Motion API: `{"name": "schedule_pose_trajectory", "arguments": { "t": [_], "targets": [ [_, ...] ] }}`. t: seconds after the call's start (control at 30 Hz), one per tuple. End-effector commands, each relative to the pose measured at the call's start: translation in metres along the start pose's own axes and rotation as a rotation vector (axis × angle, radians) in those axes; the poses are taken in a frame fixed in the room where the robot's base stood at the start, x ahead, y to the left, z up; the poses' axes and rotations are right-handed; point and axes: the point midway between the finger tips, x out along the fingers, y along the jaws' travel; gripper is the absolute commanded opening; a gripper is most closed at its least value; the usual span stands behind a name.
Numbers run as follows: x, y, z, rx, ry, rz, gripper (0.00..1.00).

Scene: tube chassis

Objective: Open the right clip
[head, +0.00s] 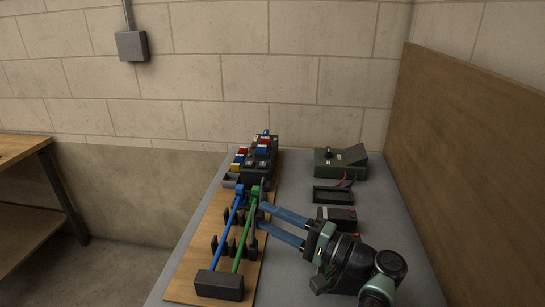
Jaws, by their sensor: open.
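A wooden board (187,286) lies on the grey table and carries a blue tube (225,231) and a green tube (242,240), side by side. Small black upright clips (232,247) stand along the tubes; the right ones are beside the green tube. They are too small to tell whether each is open or shut. My gripper (261,216) comes in from the right with two long blue fingers spread apart and nothing seen between them. The fingertips are at the right side of the green tube, near the right clips; I cannot tell whether they touch. The fingers partly hide that area.
A black block (219,286) sits at the tubes' near end. A dark unit with coloured parts (258,160) stands at the far end. A green-black box (340,163), an empty black tray (333,195) and a dark block (337,219) lie to the right. A brown panel (470,190) bounds the right side.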

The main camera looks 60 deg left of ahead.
Motion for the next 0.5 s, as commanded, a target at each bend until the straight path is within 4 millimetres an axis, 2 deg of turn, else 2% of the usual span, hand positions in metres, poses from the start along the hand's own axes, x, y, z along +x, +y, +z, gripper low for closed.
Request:
{"name": "schedule_pose_trajectory", "arguments": {
  "t": [0.17, 0.5],
  "targets": [
    [-0.012, 0.001, -0.001, 0.0, 0.003, 0.0, 0.47],
    [-0.084, 0.002, -0.001, -0.001, 0.004, 0.0, 0.47]
  ]
}}
